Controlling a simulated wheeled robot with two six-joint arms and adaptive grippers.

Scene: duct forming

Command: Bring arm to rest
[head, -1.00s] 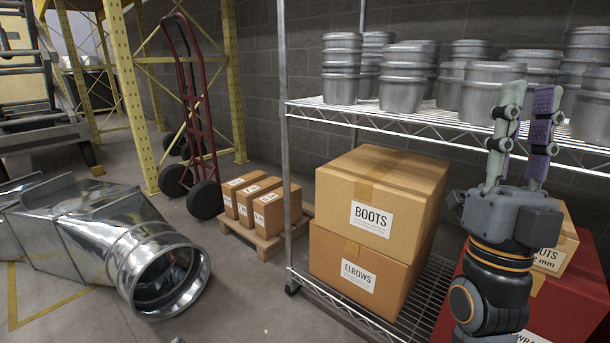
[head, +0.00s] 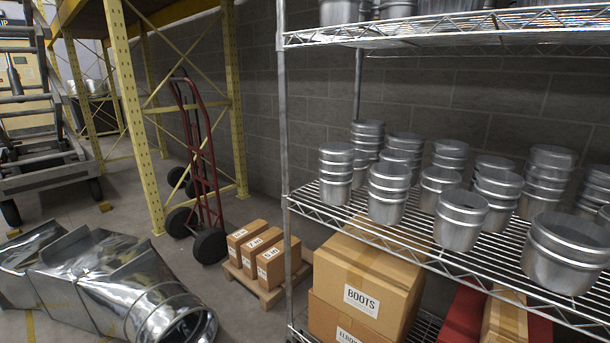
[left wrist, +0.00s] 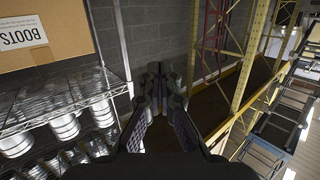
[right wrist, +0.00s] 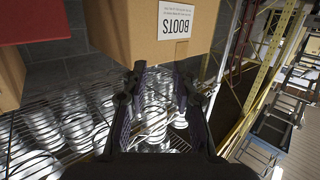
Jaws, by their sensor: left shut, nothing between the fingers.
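Neither gripper shows in the head view now. In the left wrist view my left gripper (left wrist: 159,82) points ahead with its dark fingers close together, shut and empty, with the grey block wall and floor beyond. In the right wrist view my right gripper (right wrist: 160,88) has its fingers apart, with purple pads on their inner sides. Metal duct pieces on a wire shelf show beyond and between these fingers. I see nothing held there.
A wire shelf (head: 415,235) with several metal duct collars (head: 460,220) stands at right, above a BOOTS box (head: 365,280). A red hand truck (head: 200,170), small boxes on a pallet (head: 268,296) and a large metal duct (head: 110,280) are at left. Some floor between is clear.

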